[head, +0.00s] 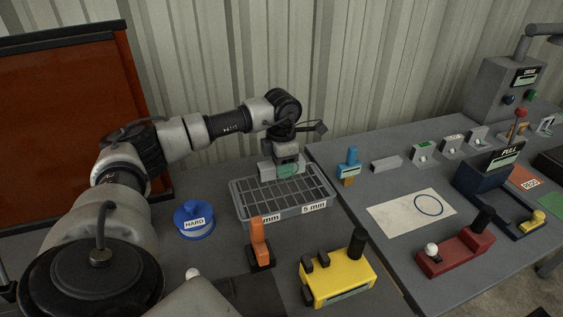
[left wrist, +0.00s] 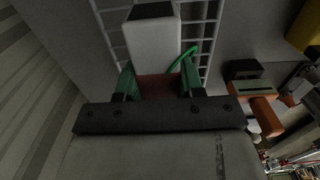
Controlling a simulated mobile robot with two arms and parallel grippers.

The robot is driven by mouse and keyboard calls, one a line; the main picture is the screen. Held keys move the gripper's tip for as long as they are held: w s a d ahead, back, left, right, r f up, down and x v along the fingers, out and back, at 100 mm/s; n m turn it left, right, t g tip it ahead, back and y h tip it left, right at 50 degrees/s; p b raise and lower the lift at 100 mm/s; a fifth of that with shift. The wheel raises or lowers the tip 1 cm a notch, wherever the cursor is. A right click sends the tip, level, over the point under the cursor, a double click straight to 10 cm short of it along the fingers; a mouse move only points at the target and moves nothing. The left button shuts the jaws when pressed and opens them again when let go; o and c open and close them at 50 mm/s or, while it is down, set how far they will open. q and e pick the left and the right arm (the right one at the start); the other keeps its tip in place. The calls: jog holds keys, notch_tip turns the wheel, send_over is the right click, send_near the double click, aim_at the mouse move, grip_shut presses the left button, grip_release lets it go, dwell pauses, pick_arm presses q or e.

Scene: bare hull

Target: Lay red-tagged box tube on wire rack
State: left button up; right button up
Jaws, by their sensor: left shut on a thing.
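The wire rack (head: 316,194) is a grey tray-like frame with a grid of bars, labelled "5 mm", left of the table seam. My left gripper (head: 285,168) is over the rack's back part, pointing down. In the left wrist view its green fingers (left wrist: 158,84) are shut on a pale box tube (left wrist: 151,42) with a dark end. A reddish patch, likely its tag, shows between the fingers. The tube overlaps the rack's bars (left wrist: 208,32) in that view; I cannot tell whether it touches them. My right gripper is not in view.
A blue "HARD" pot (head: 194,222) stands left of the rack. An orange-handled tool (head: 259,243) and a yellow block (head: 338,280) stand in front. A blue tool (head: 348,161) and a white sheet (head: 399,214) are to the right. The corrugated wall is close behind.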

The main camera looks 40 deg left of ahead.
aim_at(281, 187)
pick_arm(q)
jog(key=shift+f+b, duration=1.35)
jog(key=shift+f, duration=1.05)
jog(key=o, duration=1.1)
jog(key=shift+c, duration=0.2)
notch_tip(281, 187, up, 11)
jog(key=shift+f+b, duration=0.1)
jog(key=shift+b, duration=0.5)
